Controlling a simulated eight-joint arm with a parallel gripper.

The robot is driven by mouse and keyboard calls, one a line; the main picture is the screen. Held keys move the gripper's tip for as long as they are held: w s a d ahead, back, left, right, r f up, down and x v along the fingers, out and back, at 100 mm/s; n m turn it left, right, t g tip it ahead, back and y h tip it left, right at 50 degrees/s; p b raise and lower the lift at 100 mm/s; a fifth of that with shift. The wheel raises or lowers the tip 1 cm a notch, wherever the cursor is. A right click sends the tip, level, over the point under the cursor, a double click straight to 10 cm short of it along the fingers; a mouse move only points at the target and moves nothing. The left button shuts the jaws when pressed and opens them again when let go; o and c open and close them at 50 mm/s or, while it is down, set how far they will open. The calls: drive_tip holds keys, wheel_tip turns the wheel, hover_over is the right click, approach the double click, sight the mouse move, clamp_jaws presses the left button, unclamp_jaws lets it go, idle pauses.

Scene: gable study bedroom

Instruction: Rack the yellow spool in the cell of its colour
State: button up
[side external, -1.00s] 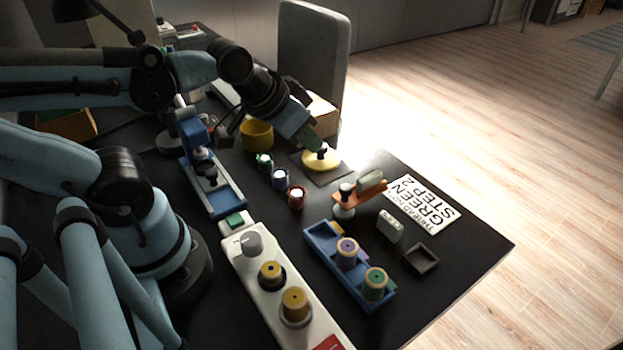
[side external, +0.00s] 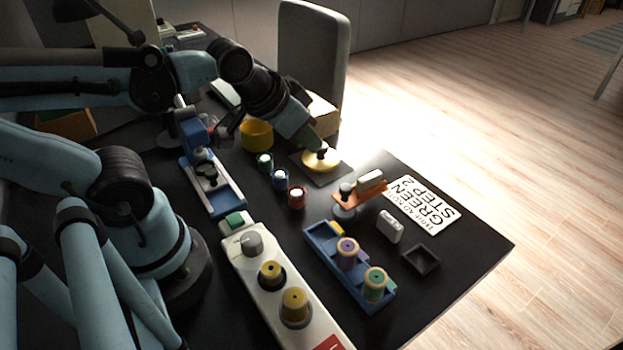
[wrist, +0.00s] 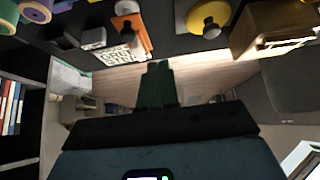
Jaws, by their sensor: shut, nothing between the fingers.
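Two yellow spools stand on the white machine, one on a dark seat (side external: 270,270) and a nearer one (side external: 294,301); I cannot tell which is the task's spool. The blue rack (side external: 319,243) lies to their right. Its middle cell holds a purple spool (side external: 347,252), its near cell a green spool (side external: 374,283). The far cell has no spool and shows a yellowish patch. My gripper (side external: 317,147) is shut and empty, far from the spools, close above the yellow disc (side external: 314,165). Its green fingers (wrist: 157,85) are together in the wrist view.
Green, blue and red small pots (side external: 280,179) stand mid-table. An orange stand (side external: 363,193), a white block (side external: 390,226) and a black tray (side external: 420,259) lie right of the rack. A printed card (side external: 419,204) is near the right edge. A yellow cup (side external: 256,134) stands farther back.

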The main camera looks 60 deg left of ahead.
drive_tip(key=o, duration=1.2)
drive_tip(key=m+g, duration=0.2)
drive_tip(key=g, duration=0.5)
approach(295, 297)
drive_tip(key=shift+w+a+f, duration=0.1)
drive_tip(key=shift+a+f, duration=0.05)
drive_tip(key=shift+f, duration=1.15)
drive_tip(key=shift+a+f, duration=0.15)
drive_tip(key=shift+f, duration=1.2)
drive_tip(key=shift+d+f, duration=0.15)
drive_tip(key=shift+f, duration=0.55)
drive_tip(key=shift+d+f, duration=0.15)
drive_tip(key=shift+f, duration=1.75)
